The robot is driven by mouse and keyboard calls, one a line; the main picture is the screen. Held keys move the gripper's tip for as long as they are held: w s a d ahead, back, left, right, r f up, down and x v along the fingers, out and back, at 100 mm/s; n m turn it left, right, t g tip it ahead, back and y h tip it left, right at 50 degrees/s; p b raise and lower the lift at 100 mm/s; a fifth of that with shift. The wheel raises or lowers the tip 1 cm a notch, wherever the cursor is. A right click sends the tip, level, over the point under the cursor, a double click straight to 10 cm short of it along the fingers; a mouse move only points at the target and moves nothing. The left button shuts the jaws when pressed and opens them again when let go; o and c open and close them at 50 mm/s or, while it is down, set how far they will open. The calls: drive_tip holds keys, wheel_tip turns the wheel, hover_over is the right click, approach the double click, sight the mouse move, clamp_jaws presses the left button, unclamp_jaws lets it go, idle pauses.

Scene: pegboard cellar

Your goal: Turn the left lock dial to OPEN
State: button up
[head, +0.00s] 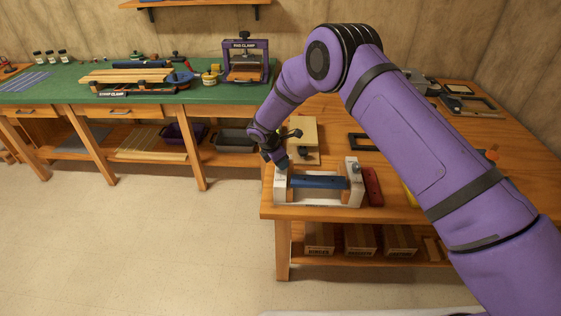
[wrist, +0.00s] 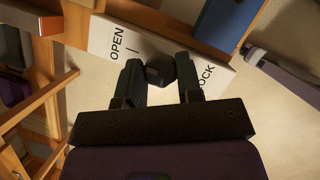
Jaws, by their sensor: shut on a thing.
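A clamp fixture with white end blocks stands at the front of the wooden bench. My gripper (head: 282,162) comes down on its left end block (head: 280,188). In the wrist view, my gripper (wrist: 162,88) is shut on the dark left lock dial (wrist: 160,68), which sits between the fingertips. The white plate (wrist: 130,46) around the dial reads OPEN on the left and LOCK, partly covered, on the right. Which mark the dial points to, I cannot tell. The head view hides this dial behind my gripper. A second dial (head: 355,168) is on the right end block (head: 353,188).
A blue bar (head: 318,182) lies between the end blocks. A red block (head: 373,186) stands just right of the fixture. A pale board (head: 303,135) lies behind it. Boxes (head: 360,238) fill the shelf below. Open floor lies left of the bench.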

idle(0.4)
drive_tip(key=o, duration=0.9)
drive_tip(key=shift+o, duration=0.2)
drive_tip(key=shift+r, duration=0.1)
drive_tip(key=v, duration=1)
drive_tip(key=shift+r, duration=0.3)
drive_tip(key=shift+r, duration=0.1)
